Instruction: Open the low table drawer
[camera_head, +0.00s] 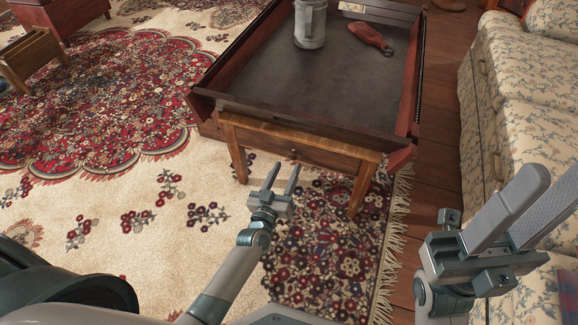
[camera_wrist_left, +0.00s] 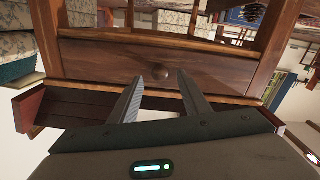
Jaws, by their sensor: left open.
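The low wooden table (camera_head: 228,130) stands ahead of me. Its drawer (camera_head: 320,157) is in the near side, with the front flush between the legs, so it looks shut. A small round knob (camera_head: 293,152) sits mid-front. My left gripper (camera_head: 285,170) is open and empty in front of the drawer, its fingers pointing at it. The left wrist view looks upside down; there the knob (camera_wrist_left: 158,72) shows between the fingertips on the drawer front (camera_wrist_left: 110,62). I cannot tell whether the fingers touch it. My right gripper (camera_head: 550,190) is at the far right, fingers apart, seemingly empty.
The tabletop's raised dark-red rim (camera_head: 415,80) overhangs the drawer. A floral sofa (camera_head: 515,110) stands close on the right. The patterned rug (camera_head: 150,220) before the table is clear.

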